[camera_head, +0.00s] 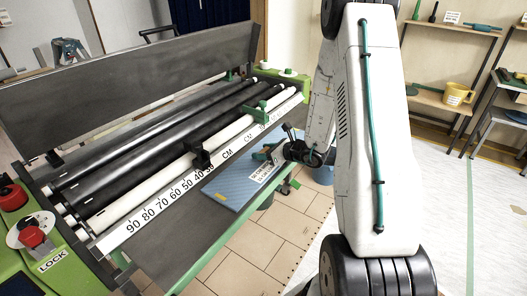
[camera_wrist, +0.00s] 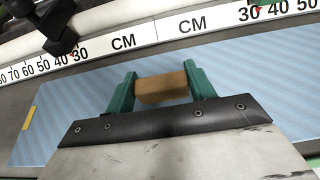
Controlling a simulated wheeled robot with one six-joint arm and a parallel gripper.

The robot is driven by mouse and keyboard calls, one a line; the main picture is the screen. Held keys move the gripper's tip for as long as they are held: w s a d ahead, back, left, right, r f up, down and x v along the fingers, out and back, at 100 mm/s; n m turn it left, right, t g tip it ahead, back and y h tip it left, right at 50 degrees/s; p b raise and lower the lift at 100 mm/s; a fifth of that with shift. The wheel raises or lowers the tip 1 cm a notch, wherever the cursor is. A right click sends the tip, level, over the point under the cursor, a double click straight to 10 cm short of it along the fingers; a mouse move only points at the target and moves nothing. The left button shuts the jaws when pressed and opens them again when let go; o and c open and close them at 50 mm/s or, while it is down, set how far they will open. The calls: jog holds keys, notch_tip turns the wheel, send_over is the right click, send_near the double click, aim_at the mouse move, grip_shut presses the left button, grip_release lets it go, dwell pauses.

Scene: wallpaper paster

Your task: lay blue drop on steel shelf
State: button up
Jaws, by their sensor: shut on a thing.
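The blue drop (camera_head: 240,183), a flat pale-blue striped sheet with a yellow mark at its left end, lies along the grey front ledge of the pasting machine in the head view. It spreads behind the fingers in the wrist view (camera_wrist: 75,95). My gripper (camera_wrist: 161,85) has green fingers closed on a tan block (camera_wrist: 162,88) over the sheet. I cannot tell whether the sheet rests on the ledge or hangs just above it. A dark-framed rack with greyish boards (camera_head: 498,87) stands at the right edge; I cannot tell if it is the steel shelf.
The pasting machine has black rollers (camera_head: 150,140), a centimetre scale (camera_head: 165,205) and a red knob (camera_head: 33,237). A wooden shelf (camera_head: 425,97) holds a yellow mug (camera_head: 457,94). Pale floor at the right (camera_head: 450,200) is clear.

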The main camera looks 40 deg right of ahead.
jog(key=o, duration=1.1)
jog(key=shift+f, duration=0.15)
jog(key=shift+c, duration=0.2)
